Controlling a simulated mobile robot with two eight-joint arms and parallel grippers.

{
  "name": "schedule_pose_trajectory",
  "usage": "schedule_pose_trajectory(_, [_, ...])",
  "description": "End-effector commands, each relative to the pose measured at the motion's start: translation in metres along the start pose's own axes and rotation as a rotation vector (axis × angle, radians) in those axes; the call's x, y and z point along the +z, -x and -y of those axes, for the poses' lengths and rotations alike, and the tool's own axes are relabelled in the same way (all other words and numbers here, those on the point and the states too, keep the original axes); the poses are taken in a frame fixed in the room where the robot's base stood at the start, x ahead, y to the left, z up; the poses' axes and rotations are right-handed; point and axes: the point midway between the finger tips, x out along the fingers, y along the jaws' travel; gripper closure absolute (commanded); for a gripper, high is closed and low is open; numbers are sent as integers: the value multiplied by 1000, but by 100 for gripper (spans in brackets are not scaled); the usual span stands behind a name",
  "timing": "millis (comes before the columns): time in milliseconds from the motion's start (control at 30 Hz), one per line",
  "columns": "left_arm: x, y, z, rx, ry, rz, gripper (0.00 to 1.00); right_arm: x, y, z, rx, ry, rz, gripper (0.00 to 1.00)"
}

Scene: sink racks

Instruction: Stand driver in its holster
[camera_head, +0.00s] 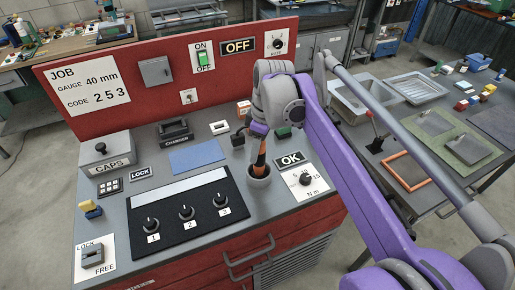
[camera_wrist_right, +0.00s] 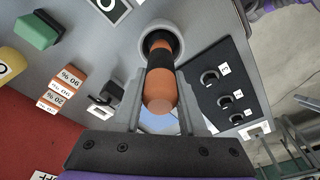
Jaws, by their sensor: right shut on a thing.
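The driver (camera_head: 261,156) has an orange and black handle and stands nearly upright at the holster, a round grey cup (camera_head: 259,184) on the bench top. Its lower end appears to be inside the cup's mouth; how deep it sits is hidden. In the right wrist view the driver (camera_wrist_right: 160,88) points into the ring-shaped holster (camera_wrist_right: 176,32). My right gripper (camera_head: 260,134) is shut on the driver's handle from above, and its two fingers (camera_wrist_right: 162,82) flank the handle. My left gripper is not in view.
A black panel with three knobs (camera_head: 187,211) lies left of the holster. An OK plate (camera_head: 289,159) and a dial plate (camera_head: 306,181) are close on its right. Small blocks (camera_head: 244,108) and a green piece (camera_head: 284,132) sit behind. A red back panel (camera_head: 130,85) rises at the rear.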

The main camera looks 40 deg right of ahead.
Motion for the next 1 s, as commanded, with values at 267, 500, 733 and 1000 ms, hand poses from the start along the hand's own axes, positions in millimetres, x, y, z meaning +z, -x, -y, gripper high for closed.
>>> schedule_pose_trajectory(267, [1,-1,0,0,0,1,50,0,-3,0,0,0,0,34])
schedule_pose_trajectory(500, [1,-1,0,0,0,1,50,0,-3,0,0,1,0,29])
schedule_pose_trajectory(733, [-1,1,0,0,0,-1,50,0,10,0,0,0,0,29])
schedule_pose_trajectory(1000, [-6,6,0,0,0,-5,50,0,67,0,0,-1,0,29])
